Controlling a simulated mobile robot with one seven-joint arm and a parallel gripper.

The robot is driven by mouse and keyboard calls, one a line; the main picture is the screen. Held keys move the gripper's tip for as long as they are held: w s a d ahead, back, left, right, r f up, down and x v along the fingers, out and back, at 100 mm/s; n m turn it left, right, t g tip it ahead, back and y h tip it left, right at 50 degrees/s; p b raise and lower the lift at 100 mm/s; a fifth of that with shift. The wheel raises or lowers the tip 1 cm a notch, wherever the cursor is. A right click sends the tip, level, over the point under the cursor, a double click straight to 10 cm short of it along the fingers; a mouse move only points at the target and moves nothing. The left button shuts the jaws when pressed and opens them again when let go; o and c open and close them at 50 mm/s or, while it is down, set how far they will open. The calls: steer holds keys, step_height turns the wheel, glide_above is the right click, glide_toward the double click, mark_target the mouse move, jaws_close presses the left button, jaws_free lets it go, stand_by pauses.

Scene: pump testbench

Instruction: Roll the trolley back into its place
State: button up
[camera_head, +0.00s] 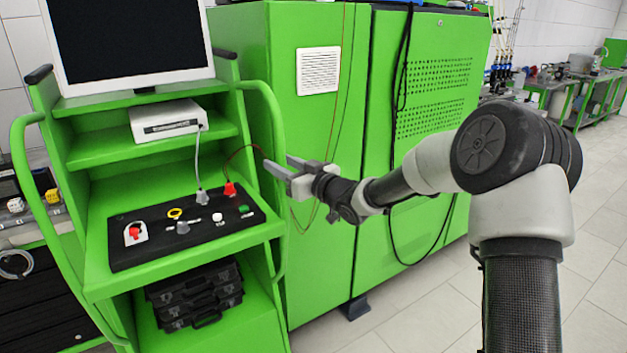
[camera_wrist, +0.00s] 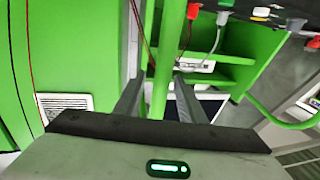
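The trolley is a green shelved stand (camera_head: 100,270) at the left in the head view, with a monitor (camera_head: 130,40) on top and a black control panel (camera_head: 190,228) on its sloping shelf. Its right side handle is a green tube (camera_head: 276,130). My gripper (camera_head: 278,165) is at this handle, its fingers pointing left. In the wrist view the green tube (camera_wrist: 163,95) runs between the two fingers (camera_wrist: 160,100), with narrow gaps seeming to show beside it. The fingers look open around the tube. Contact cannot be told.
A tall green cabinet (camera_head: 313,220) stands close behind and right of the trolley. Thin cables hang on it; a red and a grey lead reach the panel. A dark tool cart (camera_head: 40,300) is at the left. Tiled floor (camera_head: 430,315) is open at the front right.

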steer(key=v, duration=1.3)
steer(key=shift+s+d, duration=0.2)
steer(key=shift+d, duration=0.05)
